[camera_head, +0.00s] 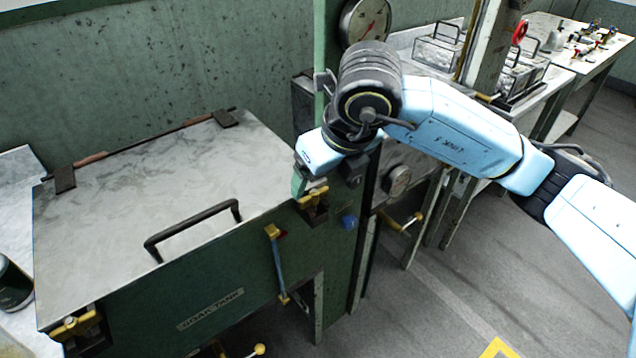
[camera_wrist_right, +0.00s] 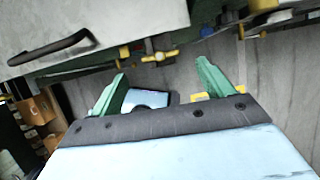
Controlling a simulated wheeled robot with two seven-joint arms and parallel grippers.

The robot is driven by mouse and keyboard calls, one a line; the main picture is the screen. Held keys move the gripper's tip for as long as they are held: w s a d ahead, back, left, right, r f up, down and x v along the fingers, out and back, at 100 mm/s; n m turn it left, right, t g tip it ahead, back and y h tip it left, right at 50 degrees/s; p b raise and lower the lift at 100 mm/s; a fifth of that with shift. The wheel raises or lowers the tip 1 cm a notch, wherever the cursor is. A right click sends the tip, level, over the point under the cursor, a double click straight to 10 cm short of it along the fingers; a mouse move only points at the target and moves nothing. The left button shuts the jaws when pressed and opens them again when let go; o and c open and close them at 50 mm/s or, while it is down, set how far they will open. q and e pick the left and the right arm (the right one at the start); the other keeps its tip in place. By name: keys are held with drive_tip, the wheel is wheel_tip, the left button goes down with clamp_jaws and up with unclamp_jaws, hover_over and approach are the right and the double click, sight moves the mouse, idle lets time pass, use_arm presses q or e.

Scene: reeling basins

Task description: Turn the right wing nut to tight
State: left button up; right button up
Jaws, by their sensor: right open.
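The right wing nut (camera_head: 313,197) is yellow brass and sits on a dark bracket at the front right corner of the soak tank lid (camera_head: 190,170). It also shows in the right wrist view as a yellow T-shaped piece (camera_wrist_right: 160,56). My right gripper (camera_head: 306,186) is just above the nut in the head view. In the right wrist view its two green fingers (camera_wrist_right: 162,70) are spread, with the nut beyond the gap between their tips and nothing held. I cannot tell whether a finger touches the nut. My left gripper is out of view.
The left wing nut (camera_head: 77,326) is at the lid's front left corner. A black lid handle (camera_head: 192,230), a brass-topped lever (camera_head: 277,262) and a blue knob (camera_head: 348,221) are nearby. A gauge (camera_head: 366,20) stands behind my arm.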

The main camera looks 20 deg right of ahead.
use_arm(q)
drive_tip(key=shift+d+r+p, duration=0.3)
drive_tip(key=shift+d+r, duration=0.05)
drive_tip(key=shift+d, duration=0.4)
use_arm(e)
drive_tip(key=v, duration=0.7)
drive_tip(key=shift+r, duration=0.2)
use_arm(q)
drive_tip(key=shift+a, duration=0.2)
use_arm(e)
drive_tip(key=shift+d, duration=0.1)
